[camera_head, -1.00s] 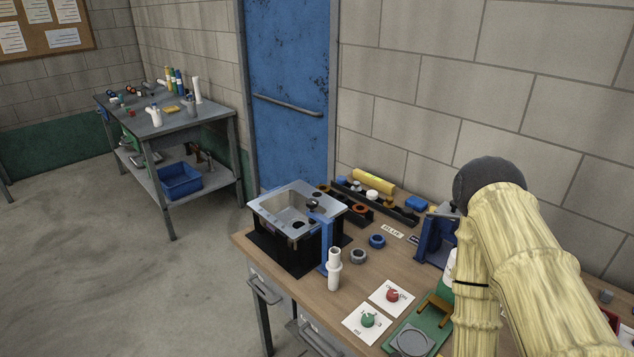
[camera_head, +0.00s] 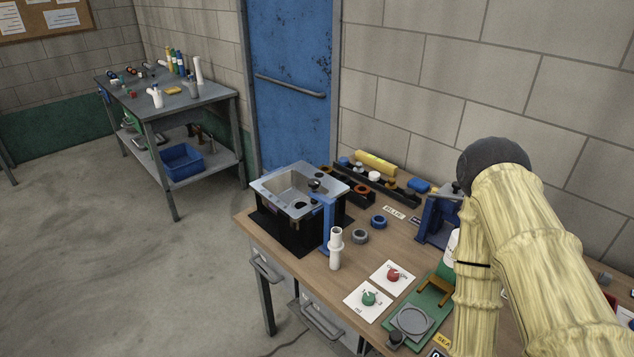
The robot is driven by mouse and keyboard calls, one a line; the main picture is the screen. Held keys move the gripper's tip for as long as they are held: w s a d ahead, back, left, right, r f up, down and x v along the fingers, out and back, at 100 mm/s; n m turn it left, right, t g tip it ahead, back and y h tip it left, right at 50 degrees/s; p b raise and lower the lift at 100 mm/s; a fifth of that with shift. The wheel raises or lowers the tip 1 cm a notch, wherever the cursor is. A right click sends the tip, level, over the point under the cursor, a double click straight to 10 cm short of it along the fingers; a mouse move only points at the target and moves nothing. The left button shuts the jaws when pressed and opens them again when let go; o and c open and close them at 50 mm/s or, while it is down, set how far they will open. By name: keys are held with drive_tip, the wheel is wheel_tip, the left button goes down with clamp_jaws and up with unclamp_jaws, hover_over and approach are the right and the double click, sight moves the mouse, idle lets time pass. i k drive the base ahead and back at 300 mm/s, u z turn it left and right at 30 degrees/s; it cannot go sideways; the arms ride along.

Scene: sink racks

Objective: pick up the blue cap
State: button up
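A blue ring-shaped cap (camera_head: 379,222) lies on the wooden workbench (camera_head: 304,262), beside a similar grey ring (camera_head: 360,237). A "BLUE" label (camera_head: 394,212) lies just behind it. Another blue piece (camera_head: 418,186) sits at the right end of the black rack (camera_head: 394,201), and a small blue one (camera_head: 344,161) is at its left end. I cannot tell for certain which is the task's cap. My arm stands at the right; my gripper is not visible in this view.
A metal sink (camera_head: 290,187) on a black base stands at the bench's left end, with a white pipe (camera_head: 335,248) in front. Red (camera_head: 393,275) and green (camera_head: 369,298) knobs lie on white cards. A blue vise-like stand (camera_head: 437,220) is beside my arm.

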sight(343, 160)
drive_tip(key=k, duration=1.3)
drive_tip(key=u, duration=0.7)
drive_tip(key=i, duration=1.85)
drive_tip(key=z, duration=0.45)
